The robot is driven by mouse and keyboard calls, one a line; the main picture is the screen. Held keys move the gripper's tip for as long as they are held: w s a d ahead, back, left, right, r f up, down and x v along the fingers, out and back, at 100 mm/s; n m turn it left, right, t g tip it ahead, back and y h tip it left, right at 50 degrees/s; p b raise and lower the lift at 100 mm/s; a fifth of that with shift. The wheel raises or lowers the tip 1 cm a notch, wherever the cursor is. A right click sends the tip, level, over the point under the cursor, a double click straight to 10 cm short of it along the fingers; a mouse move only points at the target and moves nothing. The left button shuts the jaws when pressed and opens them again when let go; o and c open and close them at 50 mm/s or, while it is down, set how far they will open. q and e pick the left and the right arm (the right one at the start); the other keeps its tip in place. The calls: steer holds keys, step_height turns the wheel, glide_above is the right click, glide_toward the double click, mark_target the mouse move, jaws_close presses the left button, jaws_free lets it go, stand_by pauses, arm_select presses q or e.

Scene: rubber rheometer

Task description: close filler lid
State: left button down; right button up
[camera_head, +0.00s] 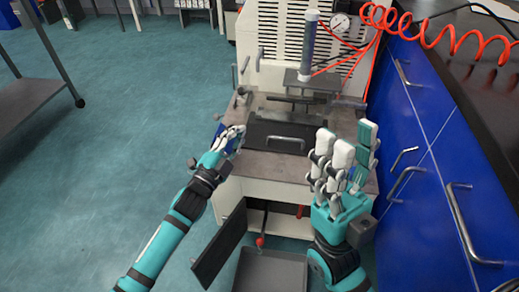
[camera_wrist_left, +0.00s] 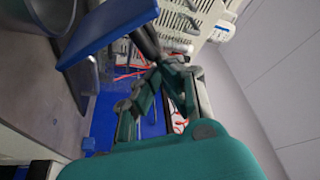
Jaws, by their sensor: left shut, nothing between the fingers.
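I cannot tell for certain which part is the filler lid. In the left wrist view a flat blue flap (camera_wrist_left: 108,30) stands tilted beside a grey metal cylinder (camera_wrist_left: 88,62); a small blue part (camera_head: 219,131) shows beside my left gripper in the head view. My left gripper (camera_head: 236,137) is shut and empty at the left edge of the machine's table. Its fingers show in the left wrist view (camera_wrist_left: 158,92), below and right of the flap; contact is unclear. My right gripper (camera_head: 345,150) is open and empty, fingers up, in front of the table's right side.
The machine's table (camera_head: 258,162) carries a dark block with a handle (camera_head: 277,137). Blue drawers (camera_head: 440,150) border the right. A grey cart (camera_head: 32,100) stands left; the floor between is clear.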

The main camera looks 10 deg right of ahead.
mark_target(214, 138)
arm_select(q)
steer(key=shift+w+a+n+t, duration=0.3)
steer(key=shift+a+n+t, duration=0.3)
steer(key=shift+n, duration=0.6)
steer(key=a+n, duration=0.1)
steer(key=a+n+t+y, duration=0.1)
steer(key=n, duration=0.1)
steer(key=shift+w, duration=0.35)
steer(key=n, duration=0.1)
steer(key=a+n, duration=0.1)
steer(key=n+t+y, duration=0.1)
steer(key=shift+w+a+f+n, duration=0.2)
steer(key=shift+w+f+n, duration=0.1)
steer(key=shift+w, duration=0.05)
steer(key=shift+w+a+f+n+t+y, duration=0.2)
steer(key=shift+a+n+t+y, duration=0.15)
steer(key=shift+n, duration=0.5)
steer(key=shift+w+a+f+n+t+y, duration=0.1)
steer(key=shift+a+f+n+t+y, duration=0.2)
steer(key=shift+n, duration=0.55)
steer(key=shift+s+a, duration=0.1)
steer(key=v, duration=1.1)
steer(key=shift+s, duration=0.35)
steer(key=shift+a+f, duration=0.15)
steer(key=shift+a, duration=0.05)
